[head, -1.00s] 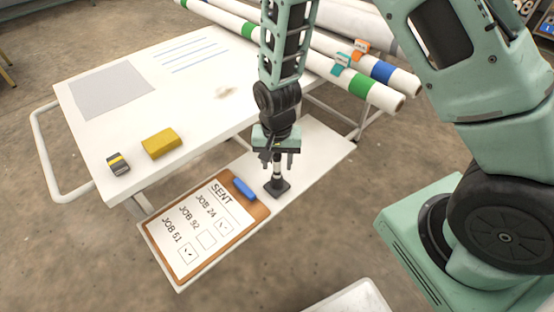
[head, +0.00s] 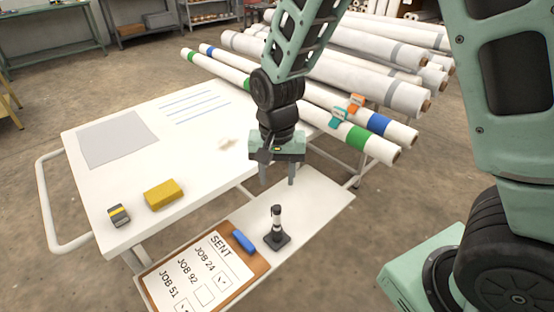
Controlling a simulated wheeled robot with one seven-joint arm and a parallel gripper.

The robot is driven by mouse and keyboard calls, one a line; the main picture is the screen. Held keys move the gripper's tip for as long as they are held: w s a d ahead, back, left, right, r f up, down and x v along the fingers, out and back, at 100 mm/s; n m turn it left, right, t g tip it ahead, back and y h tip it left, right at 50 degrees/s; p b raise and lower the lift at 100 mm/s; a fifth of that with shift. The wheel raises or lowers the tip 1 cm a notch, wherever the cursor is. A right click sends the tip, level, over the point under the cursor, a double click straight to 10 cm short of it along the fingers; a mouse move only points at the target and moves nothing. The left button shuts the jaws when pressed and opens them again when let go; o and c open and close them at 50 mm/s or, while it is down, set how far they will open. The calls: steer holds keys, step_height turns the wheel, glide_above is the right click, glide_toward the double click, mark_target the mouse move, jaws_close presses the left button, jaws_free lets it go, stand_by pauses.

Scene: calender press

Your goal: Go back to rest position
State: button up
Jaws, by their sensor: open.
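My gripper (head: 278,177) is open and empty, fingers pointing down. It hangs above the narrow white shelf (head: 318,208) at the table's near side, apart from the things on it. The JOB 24 box is ticked and the JOB 92 box is empty. A blue block (head: 243,241) lies on the clipboard's upper edge.
The white table (head: 190,146) holds a yellow block (head: 164,194), a small grey and yellow item (head: 118,215) and a grey sheet (head: 118,138). Long white rolls (head: 345,80) lie behind, two with orange and teal tags. Open floor surrounds the table.

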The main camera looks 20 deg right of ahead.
steer(key=shift+r, duration=1.7)
steer(key=s+a+r+n+p, duration=0.2)
steer(key=s+r+n, duration=0.3)
steer(key=s, duration=0.5)
steer(key=s+a+r+n+p, duration=0.3)
steer(key=s+r+n, duration=0.3)
steer(key=s+n, duration=0.2)
steer(key=shift+s+a+y, duration=0.3)
steer(key=shift+s+a, duration=0.3)
steer(key=shift+s, duration=0.35)
